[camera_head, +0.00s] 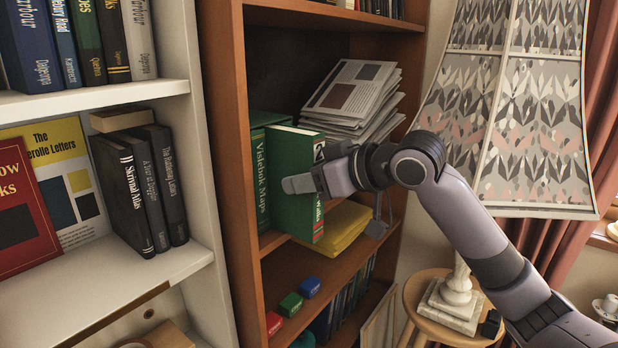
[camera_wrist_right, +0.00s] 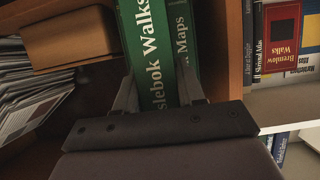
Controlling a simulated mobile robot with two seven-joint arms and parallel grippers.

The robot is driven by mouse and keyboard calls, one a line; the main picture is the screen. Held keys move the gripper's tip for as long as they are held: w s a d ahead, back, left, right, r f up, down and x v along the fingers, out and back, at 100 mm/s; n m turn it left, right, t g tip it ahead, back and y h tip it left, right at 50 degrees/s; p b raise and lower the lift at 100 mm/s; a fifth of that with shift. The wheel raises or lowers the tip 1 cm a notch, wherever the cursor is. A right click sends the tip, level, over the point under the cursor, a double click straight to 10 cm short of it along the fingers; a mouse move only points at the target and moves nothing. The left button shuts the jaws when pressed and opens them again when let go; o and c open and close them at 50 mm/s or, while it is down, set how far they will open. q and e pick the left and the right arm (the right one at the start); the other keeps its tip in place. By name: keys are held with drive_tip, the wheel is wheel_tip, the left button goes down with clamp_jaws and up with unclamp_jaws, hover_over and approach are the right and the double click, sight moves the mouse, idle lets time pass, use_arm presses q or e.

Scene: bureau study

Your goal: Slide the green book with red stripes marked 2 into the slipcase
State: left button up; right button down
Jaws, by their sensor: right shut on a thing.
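The green book marked 2 (camera_head: 290,212) stands upright on a shelf of the brown bookcase, its white page edges showing on top. Its spine reads "Walks" and carries a dark-and-white label with the 2. My right gripper (camera_head: 305,183) is shut on it from the front. In the right wrist view its fingers (camera_wrist_right: 158,95) lie on both sides of the "Walks" spine (camera_wrist_right: 147,45). A second green volume (camera_head: 261,180), lettered "Vislebok Maps", stands close on the left. Green casing (camera_head: 262,118) shows above it and looks like the slipcase; its opening is hidden. My left gripper is out of view.
Stacked newspapers (camera_head: 352,95) lean right of the books. A yellow folder (camera_head: 342,232) lies below the gripper. The bookcase's left upright (camera_head: 228,150) stands close by. A large lampshade (camera_head: 515,110) and a wooden stool (camera_head: 425,290) are at right, near my arm.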

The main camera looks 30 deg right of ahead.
sight(289, 174)
drive_tip(key=shift+w+a+r+p, duration=0.15)
drive_tip(key=shift+w+a+p, duration=0.2)
drive_tip(key=shift+w+p, duration=0.3)
drive_tip(key=shift+w+a, duration=0.2)
drive_tip(key=shift+w, duration=0.35)
drive_tip(key=shift+w+a, duration=0.15)
drive_tip(key=shift+w, duration=0.4)
drive_tip(key=c, duration=0.6)
unclamp_jaws()
drive_tip(key=shift+r, duration=0.1)
drive_tip(key=shift+o, duration=0.6)
drive_tip(key=shift+f, duration=0.2)
drive_tip(key=shift+o, duration=1.2)
